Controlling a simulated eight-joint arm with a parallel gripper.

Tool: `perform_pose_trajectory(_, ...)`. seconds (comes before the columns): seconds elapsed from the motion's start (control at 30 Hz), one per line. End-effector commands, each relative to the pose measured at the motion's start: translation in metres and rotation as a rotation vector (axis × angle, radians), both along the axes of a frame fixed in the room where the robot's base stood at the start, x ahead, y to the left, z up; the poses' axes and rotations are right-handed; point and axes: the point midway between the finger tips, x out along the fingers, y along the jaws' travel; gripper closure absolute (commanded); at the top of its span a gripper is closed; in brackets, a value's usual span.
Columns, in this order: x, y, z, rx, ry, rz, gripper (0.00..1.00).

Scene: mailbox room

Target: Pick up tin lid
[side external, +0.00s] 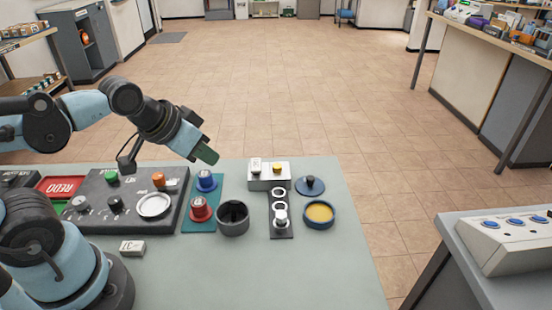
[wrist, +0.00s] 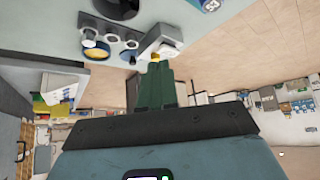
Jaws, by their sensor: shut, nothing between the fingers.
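The tin lid (side external: 310,187) is a round dark blue disc with a small knob on top. It lies flat on the grey-green table, just behind the open tin (side external: 319,214), a low blue tin with yellow inside. The lid also shows as a small dark blue shape in the wrist view (wrist: 129,57), near the tin (wrist: 97,50). My gripper (side external: 208,155) has green fingers, shut and empty. It hangs in the air above the table's back edge, well left of the lid and higher than it. In the wrist view the fingertips (wrist: 155,66) overlap the yellow button.
A white box with a yellow button (side external: 277,168) stands left of the lid. A dark strip with rings (side external: 281,230) lies beside the tin. A dark round cup (side external: 233,218), red and blue knobs on a teal mat (side external: 197,226) and a control panel (side external: 95,190) are farther left.

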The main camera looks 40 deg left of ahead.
Motion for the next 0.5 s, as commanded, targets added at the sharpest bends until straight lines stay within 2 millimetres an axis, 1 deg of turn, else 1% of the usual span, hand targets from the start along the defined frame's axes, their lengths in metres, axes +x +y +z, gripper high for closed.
perform_pose_trajectory(0.37, 0.0, 0.0, 0.0, 0.0, 0.0, 0.0, 1.0)
perform_pose_trajectory(0.47, 0.0, 0.0, 0.0, 0.0, 0.0, 0.0, 0.86)
perform_pose_trajectory(0.5, 0.0, 0.0, 0.0, 0.0, 0.0, 0.0, 0.8)
